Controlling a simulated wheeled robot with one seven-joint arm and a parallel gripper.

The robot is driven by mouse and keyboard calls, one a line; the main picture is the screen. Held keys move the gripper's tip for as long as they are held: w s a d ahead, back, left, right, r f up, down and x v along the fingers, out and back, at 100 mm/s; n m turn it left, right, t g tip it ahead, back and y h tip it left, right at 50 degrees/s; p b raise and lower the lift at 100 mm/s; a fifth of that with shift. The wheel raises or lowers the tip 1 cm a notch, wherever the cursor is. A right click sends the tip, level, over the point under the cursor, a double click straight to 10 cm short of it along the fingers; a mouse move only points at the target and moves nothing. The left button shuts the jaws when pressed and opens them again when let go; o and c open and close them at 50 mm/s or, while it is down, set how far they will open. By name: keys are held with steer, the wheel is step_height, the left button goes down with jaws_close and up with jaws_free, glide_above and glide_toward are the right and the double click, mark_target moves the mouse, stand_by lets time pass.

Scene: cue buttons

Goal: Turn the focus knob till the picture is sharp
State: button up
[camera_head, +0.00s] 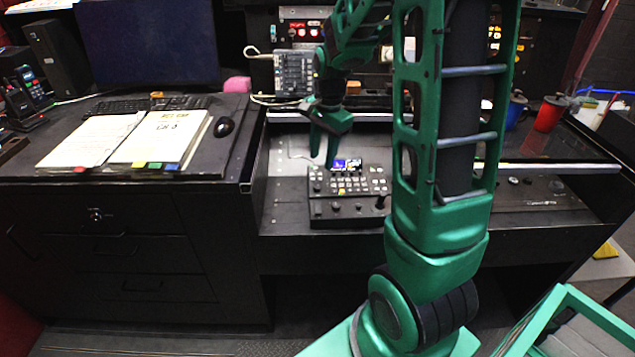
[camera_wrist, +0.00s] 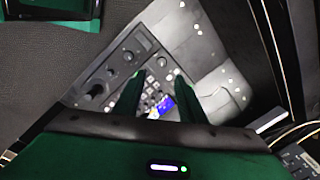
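A dark control panel (camera_head: 350,190) with a small lit screen (camera_head: 346,165), several buttons and several knobs stands on the desk. A row of round knobs (camera_head: 335,207) runs along its front edge, with a black joystick (camera_head: 381,202) at the right. I cannot tell which knob is the focus knob, nor whether the screen's picture is sharp. My gripper (camera_head: 324,160) points down above the panel's back left. In the wrist view my gripper (camera_wrist: 158,75) has its fingers apart and nothing between them; the screen (camera_wrist: 163,104) shows between the fingers, and a knob (camera_wrist: 128,56) lies beyond the tips.
An open binder (camera_head: 130,140), keyboard (camera_head: 150,104) and mouse (camera_head: 223,127) lie on the left desk. A grey mixer (camera_head: 294,72) stands behind the panel. Red (camera_head: 548,114) and blue (camera_head: 515,112) cups stand at the right. The desk in front of the panel is clear.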

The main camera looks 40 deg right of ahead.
mark_target(318, 186)
steer(key=f, duration=0.3)
steer(key=w+f, duration=0.1)
steer(key=f, duration=0.7)
steer(key=shift+w+a, duration=0.1)
steer(key=shift+w, duration=0.15)
jaws_close()
steer(key=shift+d, duration=0.25)
steer(key=shift+a, duration=0.15)
